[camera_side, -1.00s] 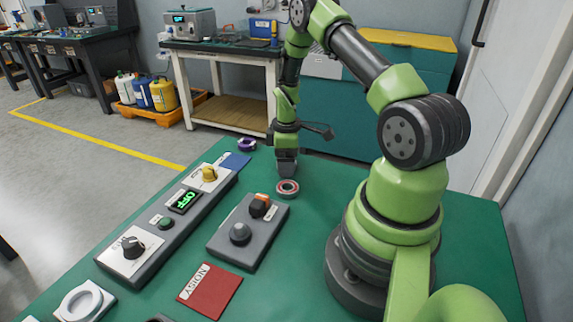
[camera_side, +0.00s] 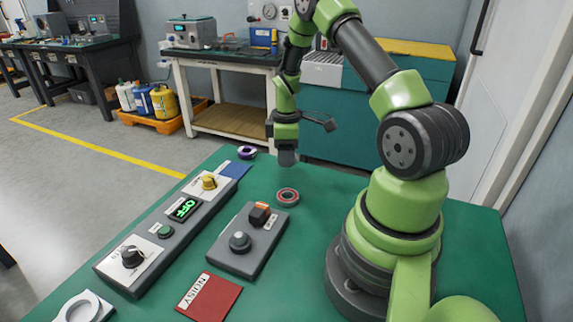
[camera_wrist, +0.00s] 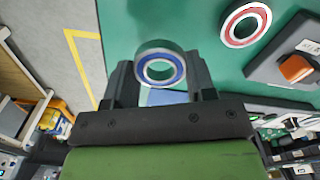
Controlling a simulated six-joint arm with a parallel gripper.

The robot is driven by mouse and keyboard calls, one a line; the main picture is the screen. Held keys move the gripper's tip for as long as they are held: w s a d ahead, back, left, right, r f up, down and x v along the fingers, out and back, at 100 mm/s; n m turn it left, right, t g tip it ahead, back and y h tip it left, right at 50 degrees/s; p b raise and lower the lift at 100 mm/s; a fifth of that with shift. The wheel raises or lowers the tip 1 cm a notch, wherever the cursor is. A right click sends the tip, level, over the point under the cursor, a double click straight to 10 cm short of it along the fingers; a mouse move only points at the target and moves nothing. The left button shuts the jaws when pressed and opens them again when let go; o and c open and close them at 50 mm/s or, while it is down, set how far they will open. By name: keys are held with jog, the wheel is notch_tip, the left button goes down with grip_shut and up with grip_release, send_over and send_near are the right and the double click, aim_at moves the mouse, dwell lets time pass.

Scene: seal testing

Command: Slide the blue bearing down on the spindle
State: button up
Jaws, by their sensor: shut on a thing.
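The blue bearing (camera_wrist: 179,68), a metal ring with a blue seal, sits between the fingertips of my gripper (camera_wrist: 160,75) in the wrist view. My gripper is shut on it. In the side view my gripper (camera_side: 287,157) hangs above the far part of the green table, and the bearing cannot be made out there. A grey box (camera_side: 225,253) stands nearer on the table, with an orange-topped switch (camera_side: 260,214) and a dark round hub (camera_side: 240,241) that looks like the spindle. The hub is empty and well apart from my gripper.
A red-sealed bearing (camera_side: 288,197) lies flat on the table below my gripper. A purple ring (camera_side: 246,152) and a blue card (camera_side: 236,169) lie at the far edge. A long control panel (camera_side: 175,229) with an OFF display and a red NOISY card (camera_side: 209,297) are nearer.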

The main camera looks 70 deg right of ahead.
notch_tip(320, 180, up, 5)
jog(key=n, duration=1.2)
send_over(239, 235)
jog(key=shift+w+d+r, duration=0.15)
jog(key=shift+d+r, duration=0.05)
jog(key=shift+r, duration=0.2)
jog(key=shift+a+f, duration=0.15)
jog(key=shift+f, duration=1.95)
jog(key=shift+f, duration=0.2)
jog(key=shift+f, duration=0.15)
jog(key=o, duration=1)
